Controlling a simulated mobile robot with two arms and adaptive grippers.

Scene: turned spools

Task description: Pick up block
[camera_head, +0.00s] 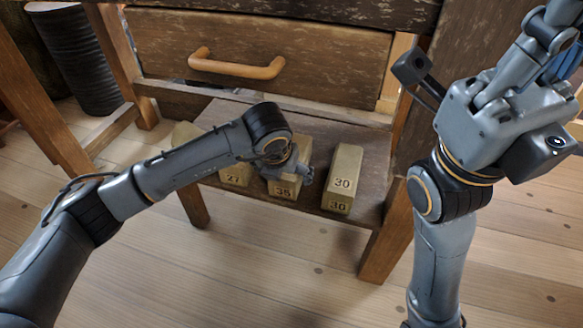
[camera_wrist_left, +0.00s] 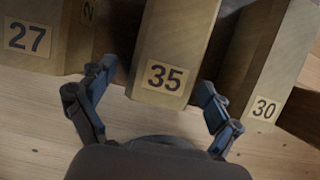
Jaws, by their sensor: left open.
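Yellowish wooden blocks with number labels stand in a row on a dark low shelf (camera_head: 355,165). In the head view they are block 27 (camera_head: 236,176), block 35 (camera_head: 283,190) and block 30 (camera_head: 342,182). My left gripper (camera_head: 290,176) is in front of block 35 and partly covers it. In the left wrist view my left gripper (camera_wrist_left: 158,84) is open, with one finger on each side of the near end of block 35 (camera_wrist_left: 178,40). Block 27 (camera_wrist_left: 35,38) is to the left and block 30 (camera_wrist_left: 268,65) to the right. My right gripper (camera_head: 535,60) is raised at the right, away from the blocks.
A drawer (camera_head: 260,45) with an orange-brown handle (camera_head: 236,67) is above the shelf. Another yellowish block (camera_head: 184,135) shows at the left, partly behind my left arm. Wooden legs (camera_head: 385,243) frame the shelf. The plank floor (camera_head: 270,270) in front is clear.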

